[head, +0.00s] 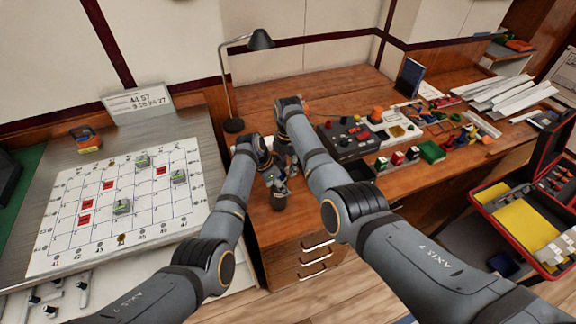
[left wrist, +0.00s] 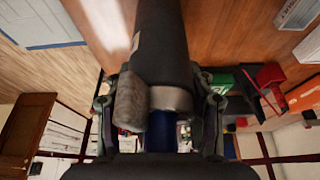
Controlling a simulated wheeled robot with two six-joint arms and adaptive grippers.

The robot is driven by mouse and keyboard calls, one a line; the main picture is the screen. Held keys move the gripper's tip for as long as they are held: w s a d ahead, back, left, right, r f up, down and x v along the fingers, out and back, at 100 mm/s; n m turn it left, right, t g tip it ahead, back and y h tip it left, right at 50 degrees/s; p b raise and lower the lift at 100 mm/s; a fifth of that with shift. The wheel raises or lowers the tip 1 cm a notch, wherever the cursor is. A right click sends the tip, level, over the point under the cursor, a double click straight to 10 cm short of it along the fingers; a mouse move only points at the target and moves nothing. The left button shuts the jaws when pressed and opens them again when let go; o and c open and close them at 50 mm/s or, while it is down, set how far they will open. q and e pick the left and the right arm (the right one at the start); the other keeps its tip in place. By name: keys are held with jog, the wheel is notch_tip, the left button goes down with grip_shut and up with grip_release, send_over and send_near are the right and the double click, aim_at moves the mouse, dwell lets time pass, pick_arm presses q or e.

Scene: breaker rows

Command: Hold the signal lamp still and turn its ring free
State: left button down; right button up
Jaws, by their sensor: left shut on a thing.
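My left gripper (head: 270,174) is at the front of the desk, and its fingers (left wrist: 158,105) close around a thick cylinder in the left wrist view. I take this to be the signal lamp (left wrist: 162,45): a dark body with a bright metal band and a blue part towards my palm. In the head view its dark end (head: 278,201) sticks out near the desk's front edge. My right gripper (head: 284,156) is close beside the left one, largely behind my right forearm; its fingertips are not clear. I cannot make out the ring's thread or any gap.
A dark control box (head: 350,138) and small coloured parts stand right of the grippers. A desk lamp (head: 233,125) stands behind. A slanted grid board (head: 75,215) is at left, an open red case (head: 520,215) at right. The desk's back is mostly clear.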

grip_shut()
jog(key=n, duration=0.2)
jog(key=w+a+n, duration=0.1)
jog(key=shift+n, duration=0.4)
dwell(0.3)
grip_release()
jog(key=shift+s+d, duration=0.1)
